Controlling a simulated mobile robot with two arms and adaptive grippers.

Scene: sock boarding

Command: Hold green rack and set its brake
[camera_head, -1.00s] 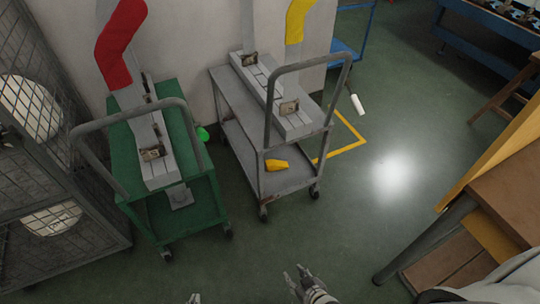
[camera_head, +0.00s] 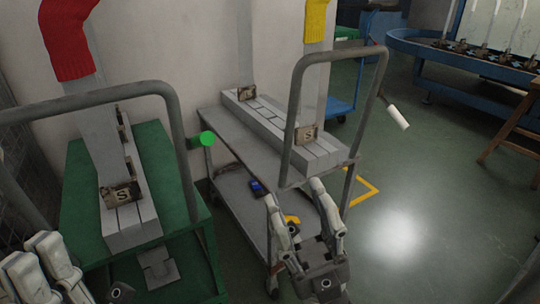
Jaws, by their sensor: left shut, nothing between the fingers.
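The green rack (camera_head: 80,214) is a low green cart at the left, with a bent grey push handle (camera_head: 92,99). A grey block carrying a grey board with a red sock (camera_head: 67,38) stands on it. My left gripper (camera_head: 38,252) is shut and empty at the lower left, in front of the rack's near left corner. My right gripper (camera_head: 301,195) is open and empty in front of the grey cart. No contact with the green rack is visible.
A grey two-shelf cart (camera_head: 222,124) stands to the right, carrying a board with a yellow sock (camera_head: 315,20). A white grip (camera_head: 397,117) juts from its right side. A wire cage is at the far left. Open floor lies at the right.

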